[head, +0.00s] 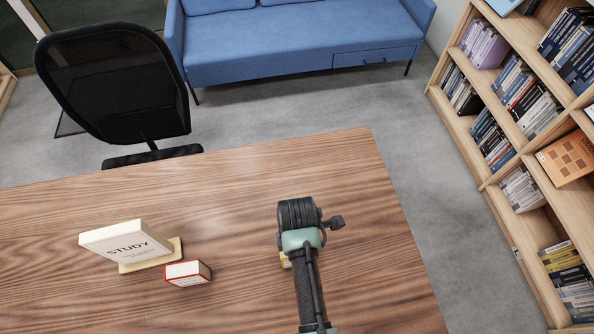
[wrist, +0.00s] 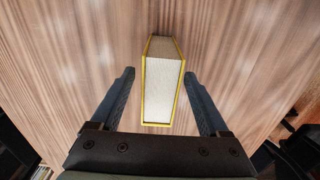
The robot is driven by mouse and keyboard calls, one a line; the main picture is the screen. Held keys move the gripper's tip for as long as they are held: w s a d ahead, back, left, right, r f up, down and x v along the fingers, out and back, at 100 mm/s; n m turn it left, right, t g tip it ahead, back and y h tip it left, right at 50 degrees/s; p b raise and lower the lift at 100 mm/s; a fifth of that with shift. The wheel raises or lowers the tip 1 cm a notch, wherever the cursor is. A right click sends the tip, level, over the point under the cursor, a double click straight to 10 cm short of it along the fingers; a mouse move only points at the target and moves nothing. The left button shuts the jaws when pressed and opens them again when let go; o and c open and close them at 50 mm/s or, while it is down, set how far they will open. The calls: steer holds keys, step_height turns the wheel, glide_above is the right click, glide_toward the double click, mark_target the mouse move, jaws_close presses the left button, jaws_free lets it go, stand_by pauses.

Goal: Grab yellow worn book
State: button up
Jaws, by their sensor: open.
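The yellow worn book (wrist: 162,82) shows in the wrist view, with yellow cover edges around a pale page block. It lies between the two fingers of my open gripper (wrist: 160,92), with a gap on each side. In the head view only a small yellow part of the book (head: 285,260) shows, beside my arm, which hides the rest. My gripper's fingers are hidden in the head view behind my wrist.
The wooden table (head: 220,215) is bare around the book. To the left stand a cream STUDY book on a stand (head: 128,247) and a small red-and-white book (head: 187,273). A black chair (head: 115,85) is behind the table, a blue sofa (head: 290,45) farther back, and a bookshelf (head: 525,105) at right.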

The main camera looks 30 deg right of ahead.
steer(key=shift+f, duration=0.45)
jaws_close()
